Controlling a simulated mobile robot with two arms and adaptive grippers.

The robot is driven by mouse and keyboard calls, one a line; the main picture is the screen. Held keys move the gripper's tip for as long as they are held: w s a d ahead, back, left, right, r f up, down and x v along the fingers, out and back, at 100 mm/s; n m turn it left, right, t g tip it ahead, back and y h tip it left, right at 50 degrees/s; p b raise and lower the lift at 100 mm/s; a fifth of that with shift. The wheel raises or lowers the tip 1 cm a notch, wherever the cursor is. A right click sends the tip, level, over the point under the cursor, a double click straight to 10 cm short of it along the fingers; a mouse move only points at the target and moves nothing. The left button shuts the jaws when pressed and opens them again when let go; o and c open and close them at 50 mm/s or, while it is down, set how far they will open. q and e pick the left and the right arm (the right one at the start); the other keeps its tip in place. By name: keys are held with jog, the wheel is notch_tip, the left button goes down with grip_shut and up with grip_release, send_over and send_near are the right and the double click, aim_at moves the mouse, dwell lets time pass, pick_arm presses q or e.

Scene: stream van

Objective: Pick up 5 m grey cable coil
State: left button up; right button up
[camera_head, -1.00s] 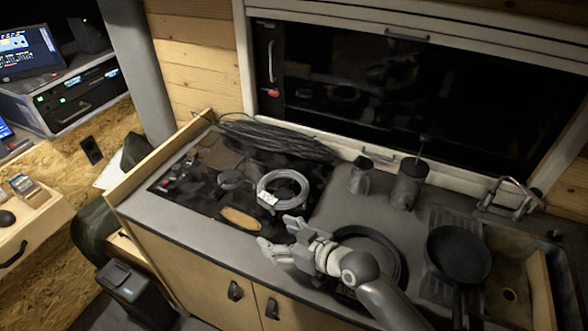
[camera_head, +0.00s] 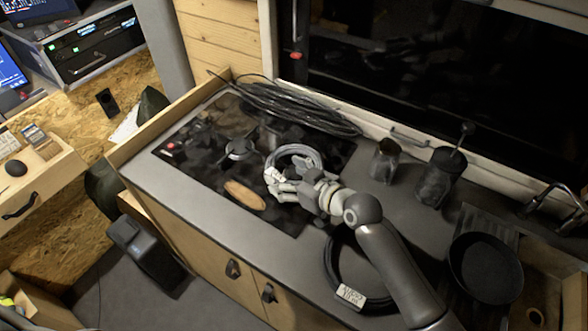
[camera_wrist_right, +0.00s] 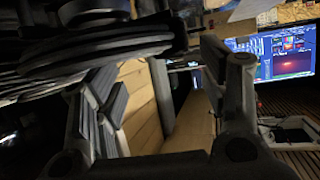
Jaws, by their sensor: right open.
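The grey cable coil (camera_head: 312,153) lies on the dark hob surface of the counter, a round loop of light grey cable. My right gripper (camera_head: 274,184) is at its near edge in the head view, with open fingers overlapping the coil's near side. Whether the fingers touch the cable cannot be told. The right wrist view shows the two fingers (camera_wrist_right: 172,95) spread apart, with no cable clearly between them. Dark looped strands fill the upper left of that view; which coil they belong to is unclear. My left gripper is not in view.
A long black cable bundle (camera_head: 300,108) lies behind the coil. A black coil with a tag (camera_head: 350,295) lies partly under my right arm. A brown oval piece (camera_head: 244,195), a jar (camera_head: 385,160), a French press (camera_head: 440,178) and a black pan (camera_head: 486,268) stand around.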

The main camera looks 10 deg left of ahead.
aim_at(272, 169)
jog(key=shift+b+x, duration=0.8)
jog(key=shift+x, duration=0.2)
jog(key=shift+s+b+x, duration=0.2)
jog(key=shift+b+x, duration=0.5)
jog(key=shift+x, duration=0.4)
jog(key=shift+w+a+f, duration=0.15)
jog(key=shift+w+a, duration=0.05)
jog(key=shift+a, duration=0.2)
jog(key=shift+w+a, duration=0.1)
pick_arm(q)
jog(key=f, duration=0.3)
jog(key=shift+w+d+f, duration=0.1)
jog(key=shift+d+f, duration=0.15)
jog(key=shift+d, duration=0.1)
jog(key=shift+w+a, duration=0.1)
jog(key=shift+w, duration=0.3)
pick_arm(e)
jog(key=shift+r, duration=0.2)
jog(key=c, duration=1.4)
